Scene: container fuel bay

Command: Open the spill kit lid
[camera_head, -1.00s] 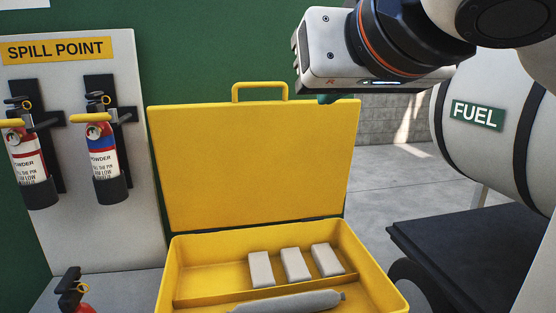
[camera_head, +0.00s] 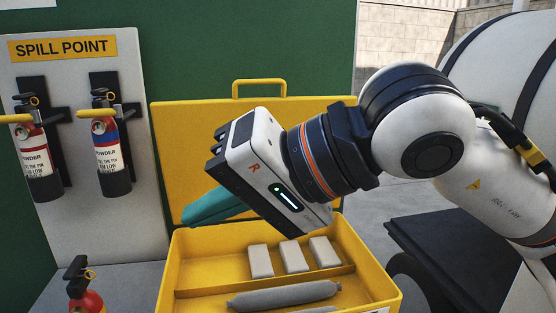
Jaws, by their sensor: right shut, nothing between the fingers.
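The yellow spill kit (camera_head: 180,262) stands with its lid (camera_head: 172,145) raised upright behind the box, its handle (camera_head: 259,84) on the lid's top edge. Inside the box lie several pale blocks (camera_head: 293,257) and a grey roll (camera_head: 283,294). My right gripper (camera_head: 190,217) is in front of the lid and above the box's left rear part. Its teal fingers are shut with nothing between them. The gripper and arm hide much of the lid's lower and right parts. My left gripper is not in view.
Two fire extinguishers (camera_head: 107,145) hang on the spill point board (camera_head: 65,90) at the left. Another extinguisher (camera_head: 85,290) stands at lower left. A white fuel tank (camera_head: 505,75) and a black platform (camera_head: 440,245) are at the right.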

